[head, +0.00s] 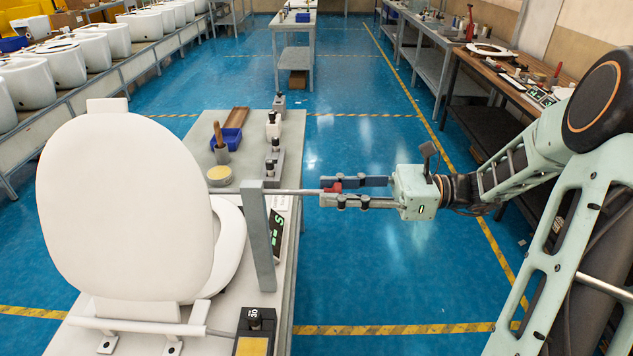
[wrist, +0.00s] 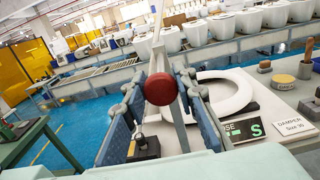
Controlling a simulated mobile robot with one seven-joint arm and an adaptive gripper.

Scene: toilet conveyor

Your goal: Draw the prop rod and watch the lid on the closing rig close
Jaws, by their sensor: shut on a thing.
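The closing rig (head: 205,318) stands at the left front with a white toilet lid (head: 125,200) raised upright. A white seat ring (head: 228,240) lies flat behind it and also shows in the wrist view (wrist: 243,95). The prop rod (head: 295,191) runs level from a grey post (head: 260,240) toward my gripper (head: 326,191). My gripper is shut on the rod's red knob end, to the right of the post. In the wrist view the red knob (wrist: 160,88) sits between the two fingers and hides most of the rod. The rod's far end is hidden.
A display (wrist: 243,131) and a damper label (wrist: 293,127) sit on the rig's table. Behind are a yellow-topped tin (head: 219,175), a blue bin (head: 227,137) and several dampers (head: 272,165). A workbench (head: 520,85) is at right. Blue floor is free between.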

